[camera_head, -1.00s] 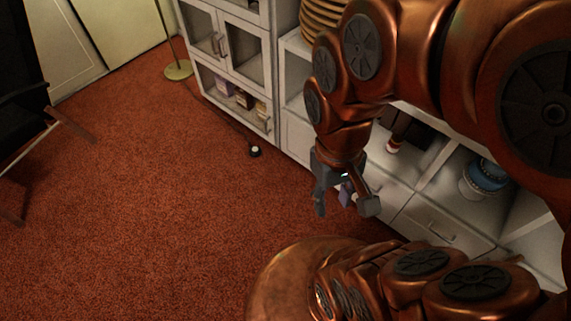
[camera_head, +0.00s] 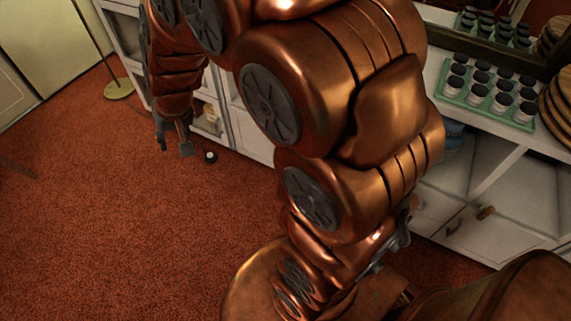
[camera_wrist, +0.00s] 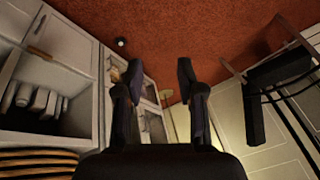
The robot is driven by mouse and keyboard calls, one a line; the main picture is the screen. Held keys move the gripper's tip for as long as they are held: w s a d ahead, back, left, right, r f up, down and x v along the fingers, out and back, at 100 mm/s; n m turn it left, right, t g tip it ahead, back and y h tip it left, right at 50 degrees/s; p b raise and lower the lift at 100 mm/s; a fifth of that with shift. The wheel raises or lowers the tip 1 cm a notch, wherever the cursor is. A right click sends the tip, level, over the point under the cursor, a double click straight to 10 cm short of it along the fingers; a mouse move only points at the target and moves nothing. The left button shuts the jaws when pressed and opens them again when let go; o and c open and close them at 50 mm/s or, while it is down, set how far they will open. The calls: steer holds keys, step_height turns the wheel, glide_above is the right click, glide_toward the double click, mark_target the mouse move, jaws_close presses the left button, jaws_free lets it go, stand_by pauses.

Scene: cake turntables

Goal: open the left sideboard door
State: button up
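The white sideboard (camera_head: 255,143) runs along the wall behind my arm. Its left end has a glass-fronted part, mostly hidden by my arm in the head view. That part also shows beyond my fingers in the wrist view (camera_wrist: 153,122), and I see no door standing open there. My gripper (camera_head: 174,147) is in front of this left end, apart from it, over the carpet. In the wrist view my gripper's two fingers (camera_wrist: 160,75) are spread with nothing between them. The left door's handle cannot be made out clearly.
A tray of jars (camera_head: 490,95) and wooden boards (camera_head: 556,105) stand on the right part of the sideboard. A lamp base (camera_head: 118,88) and a small dark ball-like object (camera_head: 210,156) are on the floor. A black chair (camera_wrist: 275,75) is at right in the wrist view.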

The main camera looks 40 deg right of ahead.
steer(key=w+d+f+m+t+h+b, duration=0.25)
steer(key=w+d+f+b, duration=0.4)
steer(key=w+f, duration=0.5)
steer(key=w+d+f+m+t+h+b, duration=0.25)
steer(key=w+d+f+b, duration=0.35)
steer(key=w+f, duration=0.6)
steer(key=w+d+f+m+h+b, duration=0.3)
steer(key=w+d+f, duration=0.1)
steer(key=d+f, duration=0.4)
steer(key=s+d+f+m+g+h+b, duration=0.1)
steer(key=s+d+f+m+h+b, duration=0.2)
steer(key=d+f, duration=0.45)
steer(key=s+d+f+g+h+b, duration=0.1)
steer(key=d+f+h+b, duration=0.3)
steer(key=f, duration=0.6)
steer(key=s+d+f+m+g+h+b, duration=0.2)
steer(key=s+d+f+g+b, duration=0.15)
steer(key=s+f, duration=0.35)
steer(key=s+d+f+m+g+h+b, duration=0.1)
steer(key=s+d+f+g+h+b, duration=0.2)
steer(key=s+f, duration=0.35)
steer(key=shift+t, duration=0.85)
steer(key=shift+w+d+r+b, duration=0.2)
steer(key=shift+d+b, duration=0.65)
steer(key=shift+d, duration=1.1)
steer(key=shift+w+d+r+b, duration=0.15)
steer(key=shift+d+b, duration=0.7)
steer(key=shift+d, duration=1.1)
steer(key=shift+s, duration=0.1)
jaws_close()
